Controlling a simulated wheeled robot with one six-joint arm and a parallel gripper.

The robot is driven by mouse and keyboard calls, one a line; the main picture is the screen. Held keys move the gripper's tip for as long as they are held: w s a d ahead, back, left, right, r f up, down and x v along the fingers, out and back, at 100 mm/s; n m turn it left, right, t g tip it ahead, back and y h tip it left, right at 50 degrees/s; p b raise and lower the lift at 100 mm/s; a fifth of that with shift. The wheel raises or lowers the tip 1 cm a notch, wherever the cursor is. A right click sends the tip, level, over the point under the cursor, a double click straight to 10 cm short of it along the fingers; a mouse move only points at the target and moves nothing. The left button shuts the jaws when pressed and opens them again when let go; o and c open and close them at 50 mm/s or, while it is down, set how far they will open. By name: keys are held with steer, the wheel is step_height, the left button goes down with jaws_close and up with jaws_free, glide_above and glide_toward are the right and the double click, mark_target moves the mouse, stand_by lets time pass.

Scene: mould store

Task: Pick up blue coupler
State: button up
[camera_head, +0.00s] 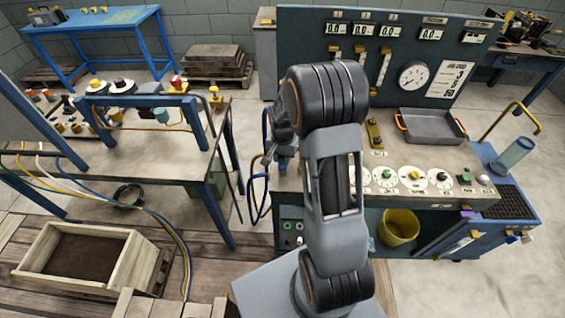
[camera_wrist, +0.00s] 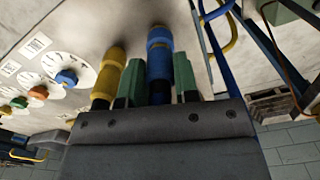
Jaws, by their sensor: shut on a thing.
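The blue coupler (camera_wrist: 160,55) is a thick blue cylinder, seen in the wrist view with its end against the grey panel. My gripper (camera_wrist: 157,80) has its two green fingers on either side of the blue coupler, shut on it. A yellow coupler (camera_wrist: 108,72) sits beside it, just outside the left finger. In the head view my gripper (camera_head: 286,132) is at the left end of the bench, mostly hidden by my arm. The coupler cannot be made out clearly there.
Blue and yellow hoses hang at the bench's left end; a blue hose (camera_wrist: 217,50) passes close by in the wrist view. The bench top (camera_head: 380,165) carries dials, and a grey tray (camera_head: 432,127) sits behind them. A cluttered table (camera_head: 150,165) stands left.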

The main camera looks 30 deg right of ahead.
jaws_close()
steer(key=shift+r, duration=0.1)
steer(key=shift+w+r, duration=0.1)
steer(key=shift+r, duration=0.5)
steer(key=s+a+r+b, duration=0.1)
steer(key=s+a+r, duration=0.2)
steer(key=a+r, duration=0.3)
steer(key=s+a+r+b, duration=0.2)
steer(key=a+r, duration=0.3)
steer(key=a, duration=0.1)
steer(key=shift+s+a+r, duration=0.35)
steer(key=shift+s+a, duration=0.05)
